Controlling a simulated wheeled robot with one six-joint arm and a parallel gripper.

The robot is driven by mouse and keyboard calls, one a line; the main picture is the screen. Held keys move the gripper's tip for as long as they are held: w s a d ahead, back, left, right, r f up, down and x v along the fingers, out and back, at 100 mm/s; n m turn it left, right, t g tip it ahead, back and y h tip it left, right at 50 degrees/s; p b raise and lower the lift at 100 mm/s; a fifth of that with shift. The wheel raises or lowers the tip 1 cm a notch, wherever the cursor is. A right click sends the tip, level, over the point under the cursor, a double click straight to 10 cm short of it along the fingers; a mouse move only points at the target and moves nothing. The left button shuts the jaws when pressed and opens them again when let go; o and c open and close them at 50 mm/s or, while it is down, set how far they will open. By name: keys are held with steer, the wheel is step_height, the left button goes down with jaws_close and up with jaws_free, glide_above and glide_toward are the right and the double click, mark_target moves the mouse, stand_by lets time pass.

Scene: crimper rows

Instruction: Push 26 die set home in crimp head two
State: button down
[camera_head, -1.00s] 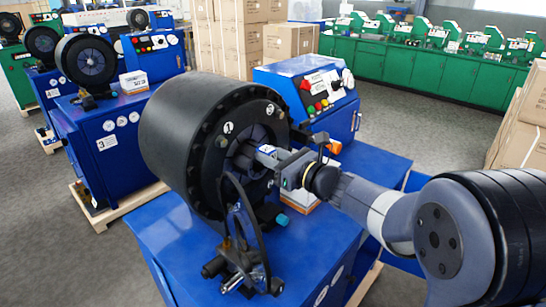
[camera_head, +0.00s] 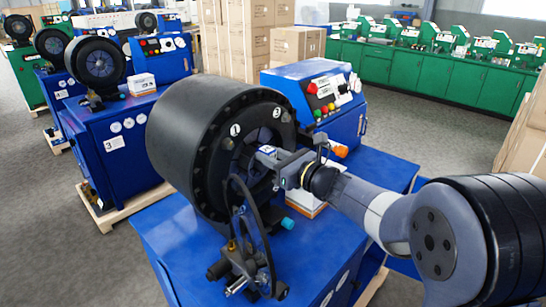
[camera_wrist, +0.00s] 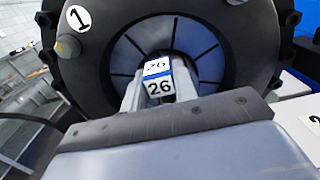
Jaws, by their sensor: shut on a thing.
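The 26 die set (camera_wrist: 158,88) is a small pale block with a blue band and "26" on two faces. My gripper (camera_head: 272,158) is shut on it, with fingers (camera_wrist: 132,92) beside it in the wrist view. The block is at the central opening of the near black crimp head (camera_head: 185,135), whose segmented face also fills the wrist view (camera_wrist: 118,65). The face carries a round "1" tag (camera_wrist: 79,18) and a second round tag (camera_head: 277,113). The block's far end is hidden, so its depth in the opening cannot be told.
A white and orange box (camera_head: 305,200) lies on the blue machine top, under my arm. A blue control cabinet (camera_head: 318,95) stands behind. Other crimpers are at left.

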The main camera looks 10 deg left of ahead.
mark_target(262, 151)
steer(key=shift+r+x, duration=0.15)
steer(key=shift+x, duration=0.55)
steer(key=shift+r+x, duration=0.15)
steer(key=shift+x, duration=0.6)
steer(key=c, duration=1.3)
jaws_free()
steer(key=shift+s, duration=0.1)
steer(key=shift+o, duration=1.3)
steer(key=shift+f, duration=0.45)
steer(key=b+v, duration=0.2)
steer(key=v, duration=0.8)
steer(key=shift+s+d+r+b, duration=0.2)
steer(key=shift+d+r+b, duration=0.05)
steer(key=shift+d+b, duration=0.1)
steer(key=p+x, duration=0.2)
steer(key=x, duration=0.9)
steer(key=shift+p, duration=0.3)
steer(key=shift+s+d, duration=0.15)
steer(key=shift+d, duration=0.1)
